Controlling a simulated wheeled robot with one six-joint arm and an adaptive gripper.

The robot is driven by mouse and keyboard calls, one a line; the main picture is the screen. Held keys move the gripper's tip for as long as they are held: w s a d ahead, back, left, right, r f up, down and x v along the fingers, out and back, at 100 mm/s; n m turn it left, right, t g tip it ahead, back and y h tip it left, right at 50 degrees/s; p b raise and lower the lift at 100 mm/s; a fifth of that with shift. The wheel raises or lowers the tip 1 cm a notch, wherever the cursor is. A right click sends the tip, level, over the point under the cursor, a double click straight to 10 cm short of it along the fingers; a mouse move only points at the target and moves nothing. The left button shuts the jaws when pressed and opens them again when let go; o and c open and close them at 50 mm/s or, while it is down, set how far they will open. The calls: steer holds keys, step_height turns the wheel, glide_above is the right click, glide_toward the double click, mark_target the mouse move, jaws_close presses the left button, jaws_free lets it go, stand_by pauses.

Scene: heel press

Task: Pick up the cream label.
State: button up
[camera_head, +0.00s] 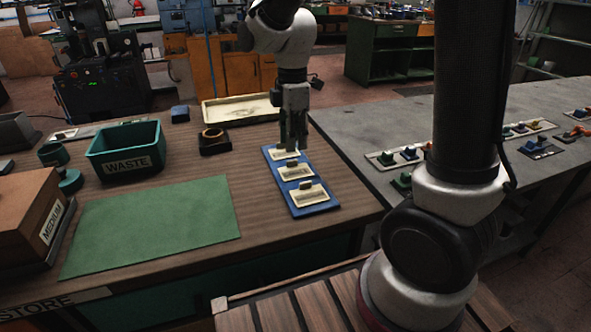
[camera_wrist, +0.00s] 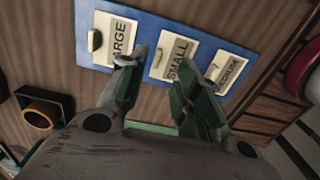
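A blue board (camera_head: 318,210) lies on the brown table and carries three cream labels with small tabs. The far label (camera_head: 276,153) is partly behind my gripper; the middle label (camera_head: 283,173) and near label (camera_head: 317,196) show clearly. In the wrist view the blue board (camera_wrist: 150,20) bears cream labels reading LARGE, partly covered (camera_wrist: 115,38), SMALL (camera_wrist: 183,47) and MEDIUM (camera_wrist: 231,66). My gripper (camera_head: 293,146) points down at the board's far end. In the wrist view its green fingers (camera_wrist: 160,72) are apart with nothing between them, near the LARGE and SMALL labels.
A green WASTE bin (camera_head: 126,152), a green mat (camera_head: 155,225) and a brown MEDIUM box (camera_head: 25,220) lie to the left. A cream tray (camera_head: 225,111) and a dark block with a ring (camera_head: 213,141) stand behind. A grey table (camera_head: 375,125) is at right.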

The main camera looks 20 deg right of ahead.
mark_target(295, 169)
step_height(295, 169, down, 6)
steer(key=shift+w+a+f, duration=0.1)
steer(key=shift+a, duration=0.05)
jaws_close()
